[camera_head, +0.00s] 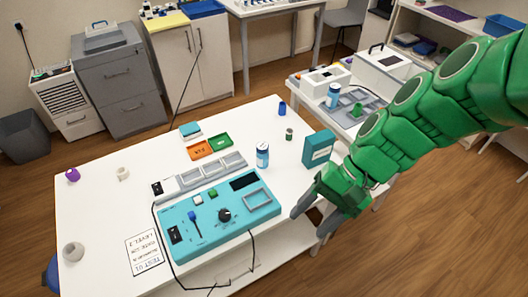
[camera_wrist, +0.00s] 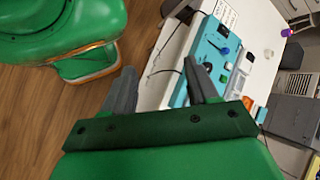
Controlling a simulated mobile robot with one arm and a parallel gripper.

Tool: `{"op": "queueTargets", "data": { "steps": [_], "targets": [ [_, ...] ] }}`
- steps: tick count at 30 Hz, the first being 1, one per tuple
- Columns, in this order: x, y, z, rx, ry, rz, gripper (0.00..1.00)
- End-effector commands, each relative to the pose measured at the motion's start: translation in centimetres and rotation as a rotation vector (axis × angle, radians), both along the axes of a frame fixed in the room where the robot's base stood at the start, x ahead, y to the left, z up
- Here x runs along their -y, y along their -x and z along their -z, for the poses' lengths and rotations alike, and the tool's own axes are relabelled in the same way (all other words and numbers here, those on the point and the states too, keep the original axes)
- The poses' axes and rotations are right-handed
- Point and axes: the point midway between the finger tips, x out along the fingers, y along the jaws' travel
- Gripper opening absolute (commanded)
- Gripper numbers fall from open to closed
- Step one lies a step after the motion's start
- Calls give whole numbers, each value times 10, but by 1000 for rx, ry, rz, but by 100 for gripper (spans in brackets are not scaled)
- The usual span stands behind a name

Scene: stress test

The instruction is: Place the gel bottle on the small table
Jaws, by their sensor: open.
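A blue-and-white bottle (camera_head: 262,155) stands upright on the large white table (camera_head: 105,205), behind the teal panel. A similar blue-and-white bottle (camera_head: 333,96) stands on the smaller table (camera_head: 318,103) at the back right. No readable label shows which one is the gel bottle. My gripper (camera_head: 308,226) is open and empty at the right front edge of the large table, to the right of and nearer than the first bottle. In the wrist view, its two fingers (camera_wrist: 159,70) are apart with nothing between them. Neither bottle is clearly visible in that view.
A teal control panel (camera_head: 222,218) with a loose black cable lies at the front of the large table. A teal box (camera_head: 318,148) stands between the first bottle and my arm. White cases (camera_head: 380,70) and a grey tray (camera_head: 357,99) occupy much of the smaller table.

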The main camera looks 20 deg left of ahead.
Motion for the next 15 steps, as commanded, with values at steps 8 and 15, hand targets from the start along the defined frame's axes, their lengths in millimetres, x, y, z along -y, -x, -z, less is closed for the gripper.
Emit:
{"op": "queueTargets", "data": {
  "steps": [8,15],
  "targets": [
    [-41,-27,7,-133,-158,91,59],
    [-71,-54,13,-252,-283,190,59]
  ]
}}
